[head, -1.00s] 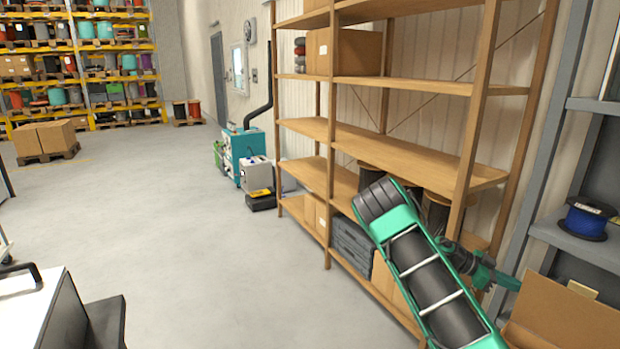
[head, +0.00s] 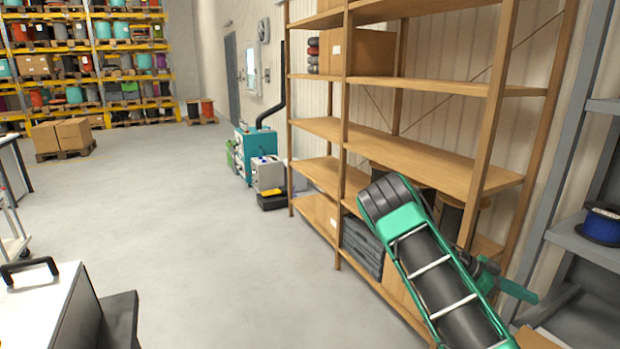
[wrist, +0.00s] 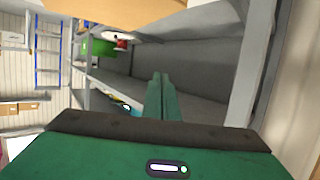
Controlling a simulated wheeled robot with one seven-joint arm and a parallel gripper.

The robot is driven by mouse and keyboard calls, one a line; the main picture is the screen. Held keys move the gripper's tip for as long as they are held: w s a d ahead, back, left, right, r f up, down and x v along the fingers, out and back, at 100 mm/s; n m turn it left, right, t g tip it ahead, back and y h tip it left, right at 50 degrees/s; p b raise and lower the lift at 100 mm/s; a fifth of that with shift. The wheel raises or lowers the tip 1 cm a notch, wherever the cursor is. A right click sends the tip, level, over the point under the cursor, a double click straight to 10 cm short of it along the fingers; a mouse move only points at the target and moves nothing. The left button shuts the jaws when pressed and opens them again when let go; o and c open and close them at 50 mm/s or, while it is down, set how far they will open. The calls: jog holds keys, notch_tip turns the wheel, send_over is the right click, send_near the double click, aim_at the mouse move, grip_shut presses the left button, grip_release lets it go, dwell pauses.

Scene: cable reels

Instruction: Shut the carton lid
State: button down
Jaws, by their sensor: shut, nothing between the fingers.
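Only a small piece of brown cardboard, apparently the carton (head: 540,338), shows at the bottom right edge of the head view. Its lid and most of its body are out of frame there, so I cannot tell the lid's position. A tan surface (wrist: 110,10) crosses the top of the wrist view; it may be part of the carton. My gripper (head: 532,295) is at the lower right of the head view, a little above the cardboard piece. In the wrist view my gripper (wrist: 160,82) has its two green fingers together, with nothing between them.
A wooden shelf unit (head: 430,150) stands behind my arm. A grey rack at the right holds a blue spool (head: 603,224). A white-topped cabinet (head: 35,305) is at the lower left. Open floor (head: 190,230) lies between. A green item (wrist: 97,47) sits on a shelf in the wrist view.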

jog(key=v, duration=0.6)
jog(key=shift+a, duration=0.15)
dwell(0.3)
jog(key=s+a+r+n+t+y, duration=0.1)
jog(key=s+a+r+n+y, duration=0.2)
jog(key=s, duration=0.5)
jog(key=s+a+r+n+t+y, duration=0.1)
jog(key=s+r+n+y, duration=0.3)
jog(key=s+y, duration=0.3)
jog(key=s+a+r+n+t+y, duration=0.1)
jog(key=s+a+r+n+t, duration=0.1)
jog(key=s+a+n, duration=0.3)
jog(key=s+a+r+n+t+y, duration=0.2)
jog(key=s+a+r+n, duration=0.2)
jog(key=s+a, duration=0.5)
jog(key=s+n, duration=0.1)
jog(key=s, duration=0.3)
jog(key=shift+r+t, duration=0.3)
jog(key=shift+t, duration=0.1)
